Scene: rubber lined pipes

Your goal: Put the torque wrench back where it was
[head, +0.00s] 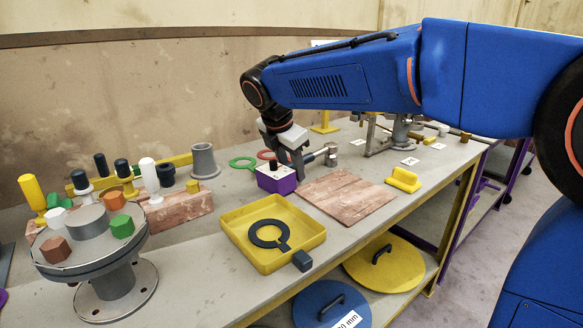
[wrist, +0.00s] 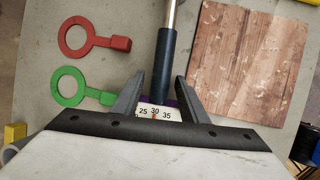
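The torque wrench has a dark blue handle (wrist: 163,65) and a silver shaft that runs out of the top of the wrist view. In the head view its grey head (head: 331,154) shows just right of my gripper (head: 290,160). My gripper (wrist: 160,85) is open in the wrist view, with the handle between its fingers and a visible gap at least on the left. The near handle end overlaps a purple box with a white top (head: 275,180), whose scale (wrist: 155,112) reads 25, 30, 35. I cannot tell whether handle and box touch.
A wooden board (head: 346,198) lies right of the box. A yellow tray (head: 228,235) holding a dark ring is in front. Red (wrist: 75,37) and green (wrist: 68,87) ring tools lie left of the handle. A round flange stand (head: 110,285) and several coloured-handled tools stand at left.

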